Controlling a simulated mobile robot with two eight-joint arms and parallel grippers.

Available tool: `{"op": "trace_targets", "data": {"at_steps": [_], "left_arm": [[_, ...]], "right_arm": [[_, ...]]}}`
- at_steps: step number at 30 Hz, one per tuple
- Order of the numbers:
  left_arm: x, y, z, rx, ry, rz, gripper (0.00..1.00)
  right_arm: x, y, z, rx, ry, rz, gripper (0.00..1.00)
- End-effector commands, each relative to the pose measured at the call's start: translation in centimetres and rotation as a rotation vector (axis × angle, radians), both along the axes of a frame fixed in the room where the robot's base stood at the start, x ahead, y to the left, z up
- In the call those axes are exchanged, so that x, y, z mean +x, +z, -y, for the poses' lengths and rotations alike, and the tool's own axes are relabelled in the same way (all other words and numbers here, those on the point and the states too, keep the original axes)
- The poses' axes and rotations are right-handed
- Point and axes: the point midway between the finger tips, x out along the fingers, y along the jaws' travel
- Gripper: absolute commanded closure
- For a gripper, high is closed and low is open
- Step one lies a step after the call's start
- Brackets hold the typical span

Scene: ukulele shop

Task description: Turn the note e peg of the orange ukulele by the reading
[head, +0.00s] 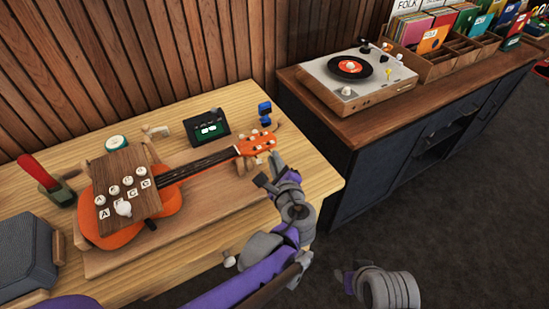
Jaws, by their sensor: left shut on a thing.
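The orange ukulele (168,207) lies on a wooden cradle on the bench, its neck pointing right to the orange headstock (257,145) with pale tuning pegs. My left gripper (268,170) is at the near side of the headstock, shut on what seems to be a tuning peg; the fingers hide it, and I cannot tell which note it is. A wooden board (121,170) with lettered white knobs covers part of the body. A dark tuner (207,128) with a lit green screen stands behind the neck; its reading is too small to read. My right gripper (349,280) is low, over the floor, its jaws unclear.
A blue clip-like item (265,113) stands behind the headstock. A red-handled tool (42,177) and a grey box (25,247) are at the bench's left. A turntable (356,76) and record crates (445,57) sit on the right cabinet. Dark floor lies open at lower right.

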Motion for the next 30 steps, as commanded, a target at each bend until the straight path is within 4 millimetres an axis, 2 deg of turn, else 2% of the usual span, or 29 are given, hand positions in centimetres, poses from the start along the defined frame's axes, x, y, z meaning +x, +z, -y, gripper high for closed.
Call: {"op": "trace_targets", "data": {"at_steps": [9, 25, 26, 30], "left_arm": [[0.05, 0.14, 0.11, 0.106, 0.000, -0.060, 1.00], [0.06, 0.10, 0.09, 0.126, 0.000, -0.072, 1.00], [0.06, 0.10, 0.09, 0.126, 0.000, -0.072, 0.88], [0.06, 0.10, 0.09, 0.126, 0.000, -0.072, 0.62]], "right_arm": [[0.00, 0.61, 0.00, 0.000, 0.000, 0.002, 0.50], [0.00, 0.68, 0.00, 0.000, 0.000, 0.002, 0.50], [0.00, 0.68, 0.00, 0.000, 0.000, 0.002, 0.50], [0.00, 0.68, 0.00, 0.000, 0.000, 0.002, 0.50]]}}
